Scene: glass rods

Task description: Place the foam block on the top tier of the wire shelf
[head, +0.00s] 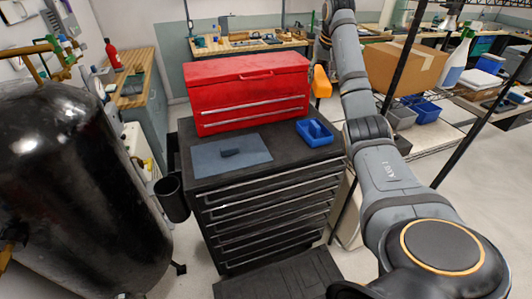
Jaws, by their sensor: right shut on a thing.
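My right arm comes in from the lower right and reaches away toward the back. Its gripper (320,62) is small and dark at the far end, beside the red tool chest. It is shut on an orange block (321,82), which I take to be the foam block, held at the right end of the chest. The wire shelf (462,140) stands at the right with dark posts, partly hidden by my arm. A cardboard box (405,69) and several bins show there; its top tier is not clearly visible. My left gripper is not in view.
The red tool chest (247,90) stands on a black drawer cabinet (265,205). A large black tank (80,180) fills the left.

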